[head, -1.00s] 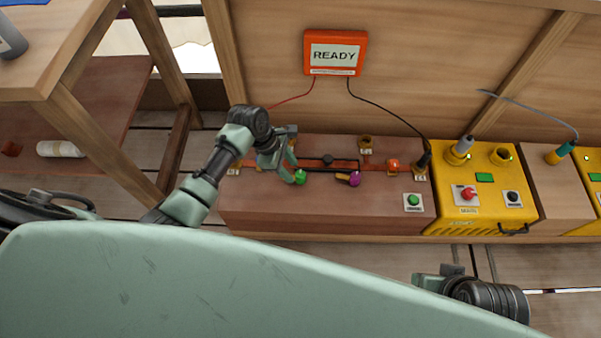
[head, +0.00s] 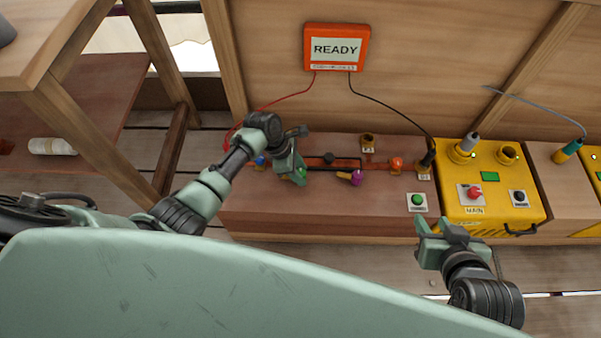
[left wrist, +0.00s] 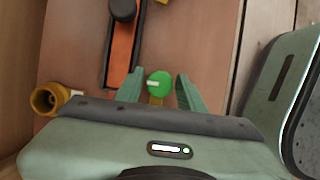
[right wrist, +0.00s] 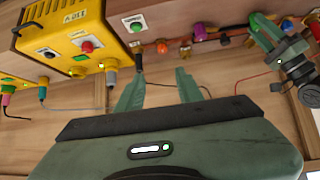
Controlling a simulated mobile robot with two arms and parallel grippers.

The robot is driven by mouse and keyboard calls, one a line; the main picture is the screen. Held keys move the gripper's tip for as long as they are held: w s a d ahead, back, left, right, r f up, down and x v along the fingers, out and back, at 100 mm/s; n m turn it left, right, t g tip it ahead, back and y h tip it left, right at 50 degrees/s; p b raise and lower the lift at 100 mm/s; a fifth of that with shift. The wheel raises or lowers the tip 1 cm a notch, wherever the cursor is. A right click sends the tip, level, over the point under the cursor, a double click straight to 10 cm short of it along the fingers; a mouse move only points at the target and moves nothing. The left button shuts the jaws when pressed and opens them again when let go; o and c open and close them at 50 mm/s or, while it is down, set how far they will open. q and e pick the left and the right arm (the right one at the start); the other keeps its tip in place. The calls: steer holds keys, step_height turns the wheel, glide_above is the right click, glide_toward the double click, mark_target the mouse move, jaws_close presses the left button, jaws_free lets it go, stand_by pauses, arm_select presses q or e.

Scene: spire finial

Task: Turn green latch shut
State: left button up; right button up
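The green latch (head: 301,173) has a round knob and sits at the front left of the brown wooden bench, partly hidden by my left gripper (head: 294,175) in the head view. In the left wrist view the green knob (left wrist: 158,84) with a pale mark and a yellow-brown stem lies between the two fingers of my left gripper (left wrist: 159,74). Those fingers are open, with a gap on each side of the knob. My right gripper (head: 419,238) is open and empty, in front of the bench near the yellow box; its fingers also show in the right wrist view (right wrist: 158,74).
A purple latch (head: 355,178), a black knob (head: 328,158) and an orange knob (head: 396,164) stand along the bench. A green button (head: 417,199) is at its right front. A yellow box (head: 480,212) stands to the right. An orange READY screen (head: 336,47) hangs behind.

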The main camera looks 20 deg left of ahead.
arm_select(q)
steer(key=shift+d+f, duration=0.1)
steer(key=shift+f, duration=0.1)
arm_select(e)
steer(key=shift+w+a+r+t, duration=0.2)
steer(key=shift+w+r+t, duration=0.15)
steer(key=shift+w, duration=0.1)
